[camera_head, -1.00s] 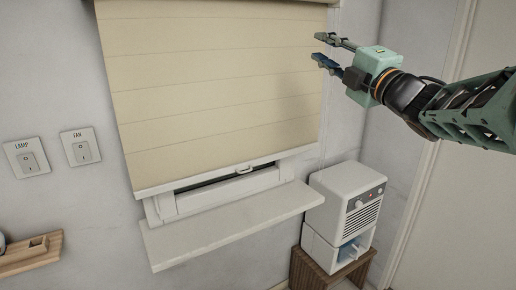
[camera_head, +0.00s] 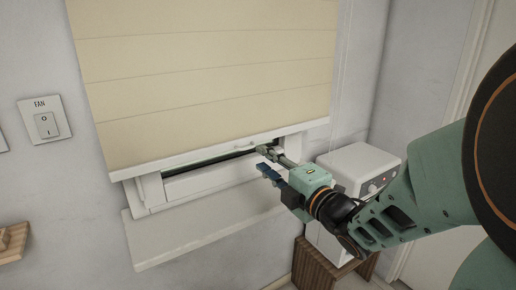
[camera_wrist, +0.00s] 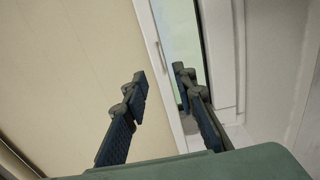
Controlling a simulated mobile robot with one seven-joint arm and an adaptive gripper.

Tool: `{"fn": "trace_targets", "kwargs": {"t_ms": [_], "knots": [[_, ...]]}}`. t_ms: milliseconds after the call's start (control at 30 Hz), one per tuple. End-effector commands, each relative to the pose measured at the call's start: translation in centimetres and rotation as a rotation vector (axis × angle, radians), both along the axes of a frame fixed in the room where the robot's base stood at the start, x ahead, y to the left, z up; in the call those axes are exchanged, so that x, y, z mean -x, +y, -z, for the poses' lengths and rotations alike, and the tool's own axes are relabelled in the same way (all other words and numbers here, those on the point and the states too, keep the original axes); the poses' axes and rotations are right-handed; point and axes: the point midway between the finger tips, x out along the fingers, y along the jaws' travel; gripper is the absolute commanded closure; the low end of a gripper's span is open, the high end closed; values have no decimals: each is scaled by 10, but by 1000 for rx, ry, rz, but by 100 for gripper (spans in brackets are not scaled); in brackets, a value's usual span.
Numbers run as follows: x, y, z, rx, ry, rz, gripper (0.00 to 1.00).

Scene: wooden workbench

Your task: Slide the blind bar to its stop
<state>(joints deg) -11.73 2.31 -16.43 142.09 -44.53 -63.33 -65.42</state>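The cream blind hangs over the window, and its white bottom bar (camera_head: 190,158) runs just above the opening. The bar carries a small white handle (camera_head: 245,147) near its middle, partly beside my fingers in the head view. In the wrist view the bar (camera_wrist: 165,75) runs between my two fingers, and the handle (camera_wrist: 161,56) shows as a thin strip on it. My gripper (camera_head: 265,160) is open, in front of the bar just right of the handle. Its fingers (camera_wrist: 160,85) are spread apart, and no contact with the bar can be made out.
The window sill (camera_head: 150,238) juts out below the bar. A white appliance (camera_head: 352,165) stands on a wooden stand (camera_head: 318,268) at the right, behind my arm. A fan switch (camera_head: 45,119) and a wooden shelf (camera_head: 12,243) are on the left wall.

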Motion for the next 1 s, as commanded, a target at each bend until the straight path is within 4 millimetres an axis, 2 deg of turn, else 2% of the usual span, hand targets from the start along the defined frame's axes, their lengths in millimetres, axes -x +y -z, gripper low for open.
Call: {"fn": "trace_targets", "kwargs": {"t_ms": [200, 333, 500, 767, 1000], "knots": [[-35, 24, 0, 0, 1, -1, 75], [-50, 33, 0, 0, 2, 0, 75], [-59, 40, 0, 0, 1, 1, 75], [-60, 40, 0, -1, 1, 2, 75], [-60, 40, 0, -1, 1, 2, 99]]}}
